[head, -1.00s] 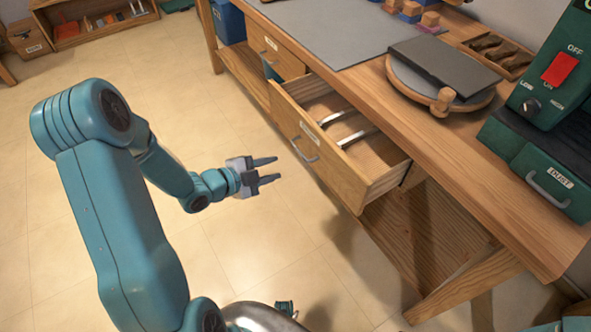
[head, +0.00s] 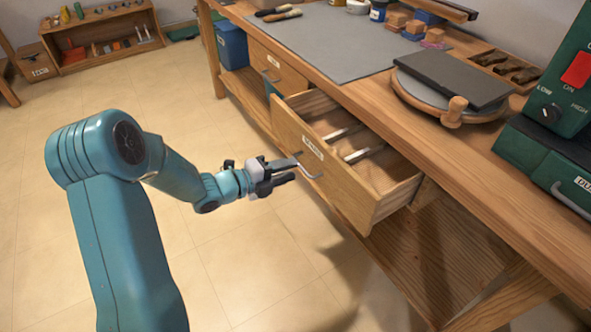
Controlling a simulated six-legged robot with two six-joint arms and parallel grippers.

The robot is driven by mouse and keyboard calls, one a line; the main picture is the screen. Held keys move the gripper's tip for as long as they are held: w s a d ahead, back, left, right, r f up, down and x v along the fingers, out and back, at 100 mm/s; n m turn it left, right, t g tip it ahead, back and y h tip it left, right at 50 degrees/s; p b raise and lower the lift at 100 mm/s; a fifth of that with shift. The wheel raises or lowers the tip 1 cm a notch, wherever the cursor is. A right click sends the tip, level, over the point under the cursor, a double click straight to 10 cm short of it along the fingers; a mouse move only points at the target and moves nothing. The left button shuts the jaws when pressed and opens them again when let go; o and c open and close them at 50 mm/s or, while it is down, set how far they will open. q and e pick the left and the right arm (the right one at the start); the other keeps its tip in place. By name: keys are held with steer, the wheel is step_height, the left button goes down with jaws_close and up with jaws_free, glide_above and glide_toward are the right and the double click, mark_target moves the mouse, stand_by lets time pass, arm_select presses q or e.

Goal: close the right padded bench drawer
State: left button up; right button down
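The right bench drawer (head: 335,178) is wooden, with a label and a curved metal handle (head: 309,168) on its front. It stands pulled out from the bench, and its inside shows two pale strips (head: 362,154). My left gripper (head: 293,169) is just in front of the drawer front, at the handle. Its two dark fingers are apart with nothing seen between them. The fingertips overlap the handle's near side in the picture; I cannot tell if they touch. My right gripper is not in view.
The wooden bench (head: 470,175) carries a grey mat (head: 330,42), a round turntable with a dark slab (head: 453,77), and a green machine (head: 550,130). Another drawer (head: 277,70) is at the left. A blue bin (head: 231,46) sits below. The floor before the bench is clear.

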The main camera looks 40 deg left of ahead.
arm_select(q)
steer(key=shift+x, duration=1.5)
jaws_close()
